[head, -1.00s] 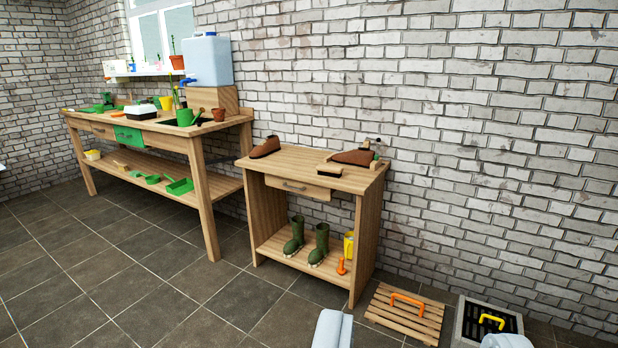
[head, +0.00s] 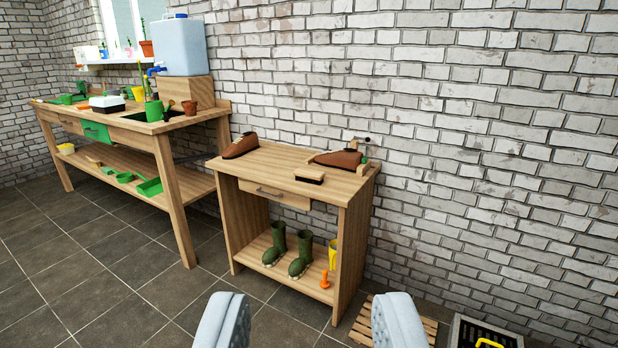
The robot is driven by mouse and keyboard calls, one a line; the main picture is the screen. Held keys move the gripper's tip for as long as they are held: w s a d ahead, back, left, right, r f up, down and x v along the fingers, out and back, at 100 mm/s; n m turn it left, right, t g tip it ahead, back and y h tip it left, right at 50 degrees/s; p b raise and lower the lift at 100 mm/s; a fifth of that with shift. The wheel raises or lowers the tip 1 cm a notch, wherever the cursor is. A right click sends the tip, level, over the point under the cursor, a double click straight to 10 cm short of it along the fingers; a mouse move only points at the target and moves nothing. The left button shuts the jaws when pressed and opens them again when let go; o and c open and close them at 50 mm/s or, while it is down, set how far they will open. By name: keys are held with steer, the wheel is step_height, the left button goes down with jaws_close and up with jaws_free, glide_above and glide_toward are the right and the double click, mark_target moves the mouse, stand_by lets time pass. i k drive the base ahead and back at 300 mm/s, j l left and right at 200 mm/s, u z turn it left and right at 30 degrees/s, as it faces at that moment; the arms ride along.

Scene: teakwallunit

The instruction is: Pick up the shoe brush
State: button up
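The shoe brush (head: 310,174) has a pale wooden back and dark bristles. It lies on top of the small wooden bench (head: 276,158), near its front edge, right of the middle. My gripper (head: 308,325) shows at the bottom of the view with its two pale fingers wide apart and nothing between them. It is well short of the bench, apart from the brush.
Brown shoes (head: 240,146) (head: 338,160) stand on the bench beside the brush. Green boots (head: 301,254), an orange tool (head: 325,280) and a yellow container (head: 333,254) are on its lower shelf. A slatted wooden mat (head: 362,330) lies on the floor at right.

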mark_target(315, 176)
steer(key=i+l, duration=0.1)
steer(key=i, duration=0.45)
steer(key=i+l+u, duration=0.1)
steer(key=i, duration=0.45)
steer(key=i+l, duration=0.15)
steer(key=i, duration=0.4)
steer(key=i+l+u, duration=0.1)
steer(key=i, duration=0.45)
